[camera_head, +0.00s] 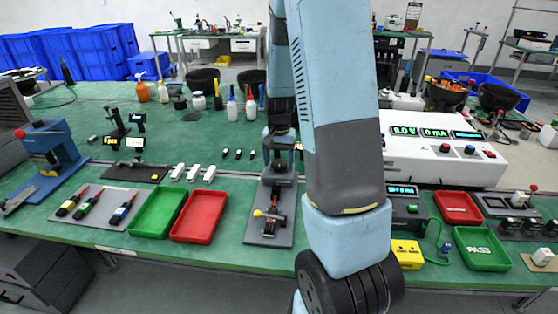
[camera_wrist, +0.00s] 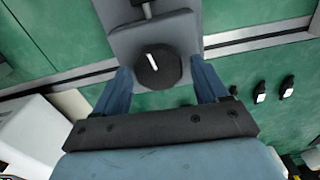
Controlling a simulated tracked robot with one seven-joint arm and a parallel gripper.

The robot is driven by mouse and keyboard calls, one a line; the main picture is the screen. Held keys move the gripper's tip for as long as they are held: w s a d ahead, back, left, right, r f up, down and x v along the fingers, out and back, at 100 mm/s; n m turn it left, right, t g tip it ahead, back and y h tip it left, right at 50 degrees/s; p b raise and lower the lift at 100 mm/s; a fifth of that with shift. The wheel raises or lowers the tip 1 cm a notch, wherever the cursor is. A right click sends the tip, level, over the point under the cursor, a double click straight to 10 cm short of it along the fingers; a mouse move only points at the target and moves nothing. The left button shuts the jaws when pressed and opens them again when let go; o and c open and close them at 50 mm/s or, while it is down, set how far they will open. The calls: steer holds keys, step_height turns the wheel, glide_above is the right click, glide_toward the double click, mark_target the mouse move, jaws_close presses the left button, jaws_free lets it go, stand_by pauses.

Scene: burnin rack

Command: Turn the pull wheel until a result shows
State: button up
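The pull wheel (camera_wrist: 158,72) is a round black knob with a white pointer mark, on a grey block in the wrist view. My gripper (camera_wrist: 160,78) has its two blue fingers on either side of the wheel. Small gaps show between fingers and wheel, so it looks open. In the head view my gripper (camera_head: 281,150) hangs over the back of a grey tester (camera_head: 270,236), which has a dark clamp, red parts and a yellow-tipped lever. The wheel is hidden there by my arm. I see no readable result on this tester.
A green tray (camera_head: 158,212) and a red tray (camera_head: 199,217) stand left of the tester. White cases (camera_head: 194,173) and small black parts (camera_head: 238,154) lie behind. A white instrument (camera_head: 440,150) stands right of my arm.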

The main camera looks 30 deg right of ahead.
mark_target(279, 162)
steer(key=shift+o, duration=0.7)
step_height(279, 162, up, 14)
steer(key=shift+f, duration=0.15)
stand_by(0.5)
steer(key=s+a+r+n+t, duration=0.2)
steer(key=s+a+r, duration=0.2)
steer(key=s, duration=0.3)
steer(key=s+a+r+n+t, duration=0.1)
steer(key=s+a+r+n, duration=0.2)
steer(key=s, duration=0.5)
steer(key=s+a+r+n+t, duration=0.2)
steer(key=s+a+r, duration=0.2)
steer(key=s, duration=0.4)
steer(key=shift+a+r+t, duration=0.3)
steer(key=shift+r, duration=0.6)
steer(key=shift+s, duration=0.1)
stand_by(1.5)
